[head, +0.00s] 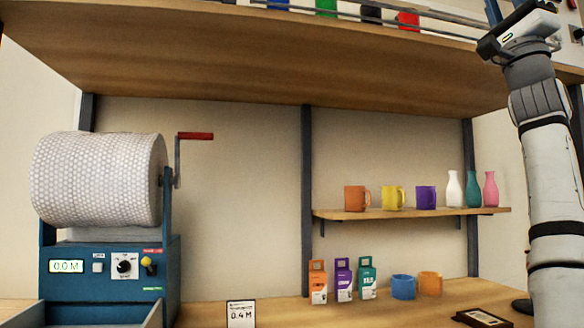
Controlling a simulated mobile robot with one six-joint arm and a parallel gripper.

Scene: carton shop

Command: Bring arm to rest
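My arm (550,180) rises along the right edge of the head view, white with dark bands. At its top is my gripper (508,36), dark and white, in front of the upper shelf's right end. The angle does not show its fingertips clearly, so I cannot tell whether it is open or shut. I see nothing clearly held in it.
A blue bubble-wrap dispenser (110,265) with a crank stands at left, its display reading 0.0 M. A small shelf (410,213) holds mugs and vases. A wide upper shelf (250,60) spans overhead.

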